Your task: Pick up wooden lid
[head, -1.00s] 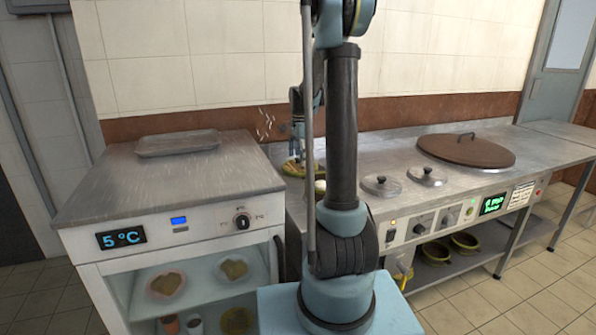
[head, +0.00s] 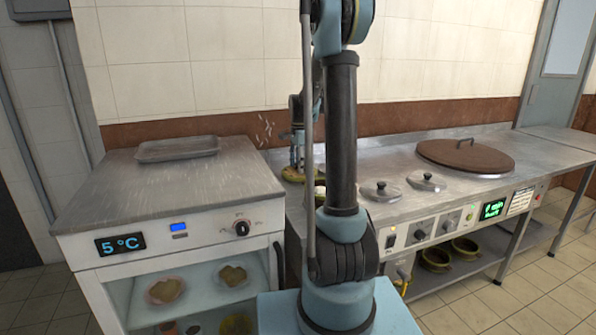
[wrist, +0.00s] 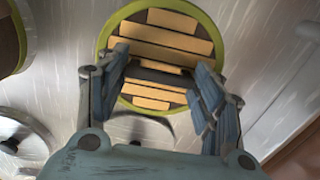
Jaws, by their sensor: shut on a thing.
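The wooden lid (wrist: 172,20) is round, with pale slats and a dark bar across its middle. In the wrist view it sits within the green rim (wrist: 105,38) of a round pot. My gripper (wrist: 162,66) is shut on the lid, with a finger on each side of the dark bar; the exact contact is hard to see. In the head view my gripper (head: 297,160) reaches down to the green pot (head: 291,175) on the counter, partly hidden behind my arm.
A large brown round lid (head: 466,155) with a handle lies at the counter's right. Two small metal lids (head: 380,190) (head: 426,181) are nearer the middle. A metal tray (head: 177,148) rests on the fridge top (head: 165,195). A tiled wall is behind.

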